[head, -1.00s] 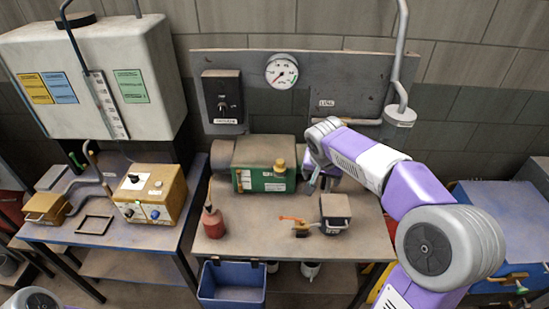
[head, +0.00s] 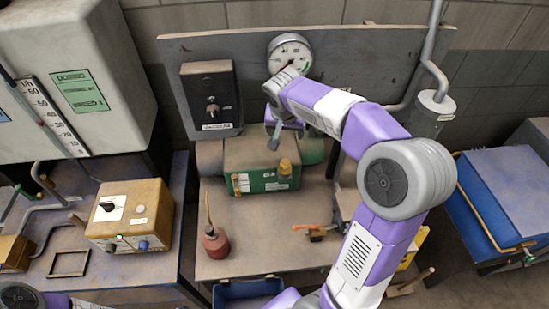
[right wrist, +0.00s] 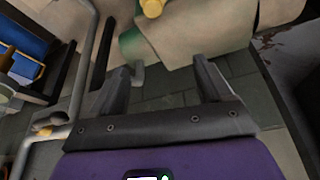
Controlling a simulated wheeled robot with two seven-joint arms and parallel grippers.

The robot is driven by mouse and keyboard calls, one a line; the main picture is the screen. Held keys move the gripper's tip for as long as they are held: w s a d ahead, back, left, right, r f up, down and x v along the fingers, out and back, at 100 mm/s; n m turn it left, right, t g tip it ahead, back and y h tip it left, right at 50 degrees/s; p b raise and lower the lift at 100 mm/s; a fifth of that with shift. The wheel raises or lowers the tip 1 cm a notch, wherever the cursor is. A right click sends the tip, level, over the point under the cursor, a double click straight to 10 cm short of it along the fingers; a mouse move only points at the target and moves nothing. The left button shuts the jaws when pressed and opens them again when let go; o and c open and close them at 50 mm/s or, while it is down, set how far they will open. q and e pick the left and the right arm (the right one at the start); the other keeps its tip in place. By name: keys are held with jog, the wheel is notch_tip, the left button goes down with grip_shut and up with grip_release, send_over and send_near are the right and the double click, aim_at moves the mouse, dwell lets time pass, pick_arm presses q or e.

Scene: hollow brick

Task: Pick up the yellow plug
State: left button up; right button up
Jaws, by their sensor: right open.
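My left gripper is out of view.
A red oil can (head: 215,243) stands front left on the bench (head: 258,228). A panel with a gauge (head: 289,54) and a black switch box (head: 211,95) rises behind.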

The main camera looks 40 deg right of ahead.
notch_tip(320, 180, down, 3)
jog(key=s+b, duration=0.3)
jog(key=b, duration=0.6)
send_over(285, 162)
jog(key=s, duration=0.2)
jog(key=f, duration=0.6)
jog(key=shift+a+f, duration=0.2)
jog(key=shift+a, duration=0.15)
jog(key=shift+x, duration=0.8)
jog(key=x, duration=0.3)
jog(key=b+x, duration=0.1)
jog(key=x, duration=0.1)
jog(key=shift+w+a+f, duration=0.2)
jog(key=shift+a, duration=0.15)
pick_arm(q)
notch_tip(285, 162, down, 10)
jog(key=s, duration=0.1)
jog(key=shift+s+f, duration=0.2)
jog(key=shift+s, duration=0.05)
pick_arm(e)
jog(key=shift+r, duration=0.1)
jog(key=c, duration=1.1)
